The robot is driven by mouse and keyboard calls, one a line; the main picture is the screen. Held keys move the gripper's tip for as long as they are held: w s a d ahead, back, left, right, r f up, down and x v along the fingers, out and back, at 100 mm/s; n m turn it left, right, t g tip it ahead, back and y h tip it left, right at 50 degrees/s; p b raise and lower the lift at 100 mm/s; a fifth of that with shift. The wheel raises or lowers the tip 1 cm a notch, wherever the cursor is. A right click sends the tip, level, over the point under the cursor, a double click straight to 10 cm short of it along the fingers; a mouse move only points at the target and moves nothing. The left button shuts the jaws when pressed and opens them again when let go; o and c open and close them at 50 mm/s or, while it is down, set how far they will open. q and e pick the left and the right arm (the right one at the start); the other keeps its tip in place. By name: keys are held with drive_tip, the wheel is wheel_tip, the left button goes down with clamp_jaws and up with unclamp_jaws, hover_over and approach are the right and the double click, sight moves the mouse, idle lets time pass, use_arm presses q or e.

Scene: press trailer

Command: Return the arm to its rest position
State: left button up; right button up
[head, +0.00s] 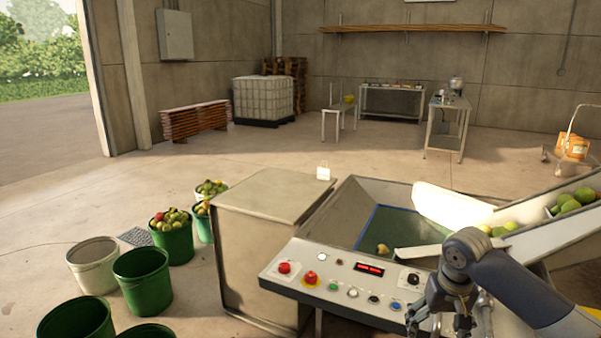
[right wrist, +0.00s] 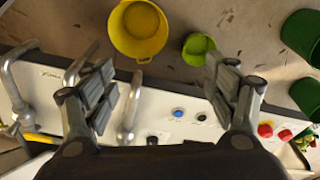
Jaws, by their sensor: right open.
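My right arm (head: 520,290) comes in from the lower right in the head view. Its gripper (head: 452,322) hangs over the right end of the control panel (head: 335,285), partly cut off by the bottom edge. In the right wrist view the gripper (right wrist: 165,95) is open and empty, its two fingers wide apart above the white panel. A blue button (right wrist: 178,113) and a black knob (right wrist: 201,117) show between the fingers. The gripper seems apart from the panel. My left gripper is in neither view.
Bent metal handles (right wrist: 130,105) stand near the left finger in the wrist view. A yellow bucket (right wrist: 138,30) and a small green bucket (right wrist: 198,48) are on the floor beyond the panel. Green buckets (head: 143,278) stand at left in the head view. A sloped chute (head: 560,225) carries fruit.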

wheel_tip(320, 180, down, 16)
drive_tip(key=w+a+t+y, duration=0.1)
drive_tip(key=w+a, duration=0.1)
drive_tip(key=s+f, duration=0.5)
drive_tip(key=f, duration=0.6)
drive_tip(key=s+f, duration=0.5)
drive_tip(key=f, duration=0.6)
drive_tip(key=s+f+n+h, duration=0.1)
drive_tip(key=s+f, duration=0.6)
drive_tip(key=s, duration=0.3)
drive_tip(key=s+f+n, duration=0.1)
drive_tip(key=s+f, duration=0.6)
drive_tip(key=s, duration=0.4)
drive_tip(key=s+a+f+g, duration=0.1)
drive_tip(key=s+a+f, duration=0.1)
drive_tip(key=s, duration=0.9)
drive_tip(key=s+a+f+n, duration=0.1)
drive_tip(key=s+a+f, duration=0.1)
drive_tip(key=s, duration=0.9)
drive_tip(key=shift+f+n+g, duration=0.3)
drive_tip(key=shift+f+g, duration=0.1)
drive_tip(key=shift+f, duration=0.35)
